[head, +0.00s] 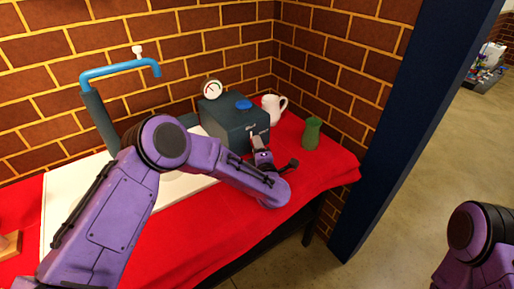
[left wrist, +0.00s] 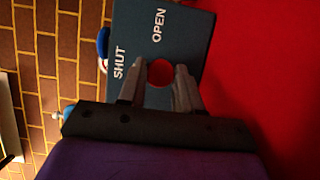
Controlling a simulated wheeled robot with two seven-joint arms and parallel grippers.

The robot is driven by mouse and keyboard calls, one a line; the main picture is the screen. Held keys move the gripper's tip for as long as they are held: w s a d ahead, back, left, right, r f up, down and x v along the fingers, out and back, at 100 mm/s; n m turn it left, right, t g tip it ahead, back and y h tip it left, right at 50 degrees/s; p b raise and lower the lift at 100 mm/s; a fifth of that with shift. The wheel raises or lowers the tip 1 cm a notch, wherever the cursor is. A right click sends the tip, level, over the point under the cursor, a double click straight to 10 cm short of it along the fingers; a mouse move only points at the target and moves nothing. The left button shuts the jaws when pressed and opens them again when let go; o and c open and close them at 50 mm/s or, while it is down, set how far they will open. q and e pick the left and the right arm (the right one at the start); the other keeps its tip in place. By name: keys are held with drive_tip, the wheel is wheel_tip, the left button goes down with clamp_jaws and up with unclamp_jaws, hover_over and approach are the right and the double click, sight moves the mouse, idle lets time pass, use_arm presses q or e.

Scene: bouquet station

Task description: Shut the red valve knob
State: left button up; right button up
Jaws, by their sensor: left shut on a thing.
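The dark teal valve box (head: 228,124) stands on the red cloth near the brick corner. In the left wrist view its front face (left wrist: 190,30) carries the words SHUT and OPEN in white. The round red valve knob (left wrist: 160,72) is on that face, between the fingertips of my left gripper (left wrist: 159,84). The gripper is shut on the knob. In the head view my left gripper (head: 257,143) is at the box's front and hides the knob. I see no pointer mark on the knob. My right gripper is out of view.
A blue cap (head: 243,104) is on the box top, with a round gauge (head: 212,89) behind. A white pitcher (head: 272,108) and a green vase (head: 311,134) stand to the right. A blue pipe (head: 115,70) rises at left. The red cloth (head: 225,226) in front is clear.

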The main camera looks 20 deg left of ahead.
use_arm(q)
drive_tip(key=o, duration=1)
drive_tip(key=shift+s, duration=0.1)
drive_tip(key=shift+o, duration=0.2)
drive_tip(key=b+v, duration=0.1)
drive_tip(key=v, duration=0.9)
drive_tip(key=shift+f, duration=0.1)
drive_tip(key=shift+s+d, duration=0.15)
drive_tip(key=shift+s, duration=0.1)
